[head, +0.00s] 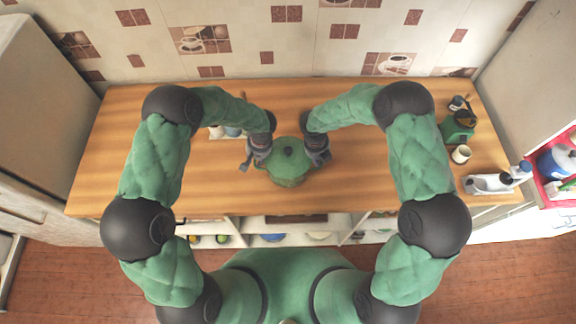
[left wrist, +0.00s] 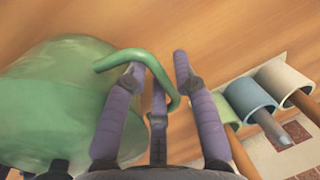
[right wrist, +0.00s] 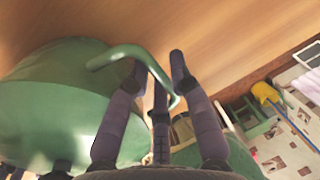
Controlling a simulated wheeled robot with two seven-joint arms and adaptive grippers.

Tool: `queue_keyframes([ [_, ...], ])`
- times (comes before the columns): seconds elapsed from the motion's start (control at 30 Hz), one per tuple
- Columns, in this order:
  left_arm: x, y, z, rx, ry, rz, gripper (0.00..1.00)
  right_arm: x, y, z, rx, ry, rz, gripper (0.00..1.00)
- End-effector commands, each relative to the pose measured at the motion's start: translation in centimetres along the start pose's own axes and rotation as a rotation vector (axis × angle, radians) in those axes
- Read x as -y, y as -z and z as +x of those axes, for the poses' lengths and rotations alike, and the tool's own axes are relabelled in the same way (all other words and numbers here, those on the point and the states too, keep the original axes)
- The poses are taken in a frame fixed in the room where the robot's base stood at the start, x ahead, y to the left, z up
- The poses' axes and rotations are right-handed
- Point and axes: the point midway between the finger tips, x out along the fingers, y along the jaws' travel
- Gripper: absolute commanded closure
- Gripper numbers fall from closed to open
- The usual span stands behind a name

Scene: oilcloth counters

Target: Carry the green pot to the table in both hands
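The green pot (head: 287,172) stands on the wooden counter between my two grippers, its lid with a dark knob on top. My left gripper (head: 258,152) is at the pot's left side. In the left wrist view, one green loop handle (left wrist: 150,62) passes between its fingers, which stand apart. My right gripper (head: 317,150) is at the pot's right side. In the right wrist view, the other loop handle (right wrist: 140,55) lies between its parted fingers. Whether any finger touches a handle is unclear.
The wooden counter (head: 350,190) is mostly bare around the pot. A white cup (head: 461,154) and a green appliance (head: 458,130) stand at its right end. A red surface (head: 555,190) with a blue vessel (head: 557,162) is at the far right. A tiled wall (head: 240,50) backs the counter.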

Motion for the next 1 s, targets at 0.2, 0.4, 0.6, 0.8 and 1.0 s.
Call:
queue_keyframes([
  [0.2, 0.0, 0.0, 0.0, 0.0, 0.0, 0.0, 1.0, 0.0, 0.0, 0.0, 0.0, 0.0, 0.0, 1.0],
  [0.4, 0.0, 0.1, -0.1, -0.002, 0.0, -0.001, 1.0, 0.0, -0.1, -0.1, 0.003, 0.0, 0.001, 1.0],
  [0.6, 0.1, 0.1, -0.4, -0.002, 0.0, -0.001, 1.0, 0.1, -0.1, -0.4, 0.003, 0.0, 0.001, 1.0],
  [0.8, 0.2, 0.1, -1.3, -0.002, 0.0, -0.001, 1.0, 0.2, -0.1, -1.3, 0.003, 0.0, 0.001, 1.0],
  [1.0, 0.5, 0.1, -2.6, -0.002, 0.0, -0.001, 1.0, 0.5, -0.1, -2.7, 0.003, 0.0, 0.001, 1.0],
])
